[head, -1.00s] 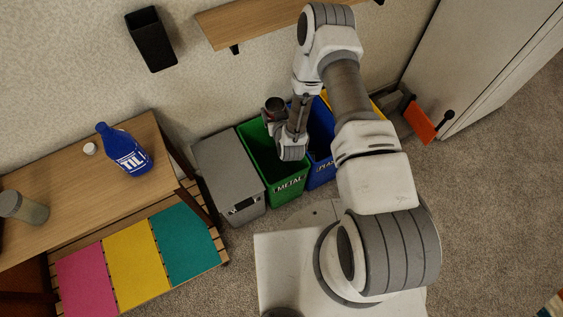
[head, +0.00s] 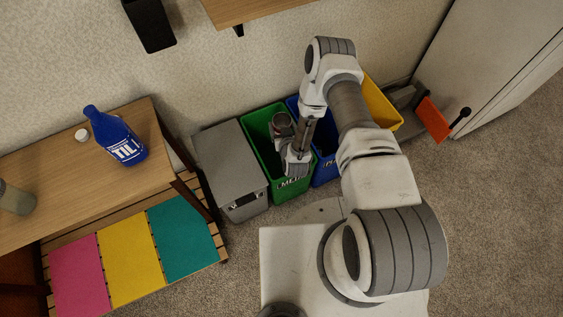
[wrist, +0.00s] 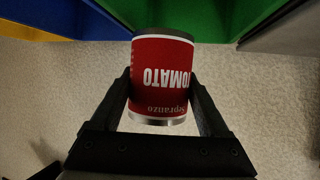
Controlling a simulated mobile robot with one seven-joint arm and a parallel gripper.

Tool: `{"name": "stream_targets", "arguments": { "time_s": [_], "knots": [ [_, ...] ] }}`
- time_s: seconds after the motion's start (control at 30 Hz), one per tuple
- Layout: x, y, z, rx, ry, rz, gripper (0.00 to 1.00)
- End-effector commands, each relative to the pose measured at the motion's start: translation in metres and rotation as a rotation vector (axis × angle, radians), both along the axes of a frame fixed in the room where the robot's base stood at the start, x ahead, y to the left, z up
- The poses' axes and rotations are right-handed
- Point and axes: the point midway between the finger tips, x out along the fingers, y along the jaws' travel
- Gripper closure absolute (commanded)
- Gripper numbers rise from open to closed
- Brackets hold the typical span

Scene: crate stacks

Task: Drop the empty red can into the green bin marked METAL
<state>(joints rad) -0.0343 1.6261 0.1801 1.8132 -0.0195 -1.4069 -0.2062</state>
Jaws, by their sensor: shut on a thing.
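The red can (wrist: 160,78) with TOMATO lettering is between the two fingers of my gripper (wrist: 162,98) in the wrist view, and the gripper is shut on it. In the head view my gripper (head: 284,135) is over the green bin (head: 254,133) marked METAL, and the can's open end (head: 283,121) shows there. My arm hides part of the bin's lettering and interior. The green bin also shows at the top of the wrist view (wrist: 243,16).
A blue bin (head: 326,173) stands right of the green one, then a yellow bin (head: 384,104). A grey lidded bin (head: 228,155) stands left. A wooden table (head: 150,130) holds a blue bottle (head: 115,138). A wall shelf (head: 262,12) is above.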

Motion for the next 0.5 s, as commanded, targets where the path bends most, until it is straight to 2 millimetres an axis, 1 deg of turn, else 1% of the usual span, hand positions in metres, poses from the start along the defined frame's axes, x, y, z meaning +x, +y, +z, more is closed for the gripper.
{"name": "stream_targets", "arguments": {
  "time_s": [0.03, 0.1, 0.37, 0.4, 0.5],
  "knots": [
    [0.0001, 0.0000, -0.0084, 0.000, 0.000, 0.000, 0.75],
    [0.0001, 0.0000, -0.0110, 0.000, 0.000, 0.000, 0.75],
    [0.0003, 0.0000, -0.0106, 0.000, -0.001, 0.000, 0.75],
    [0.0003, 0.0000, -0.0106, 0.000, -0.001, 0.000, 0.18],
    [0.0003, 0.0000, -0.0105, 0.000, -0.001, 0.000, 0.00]
  ]
}}
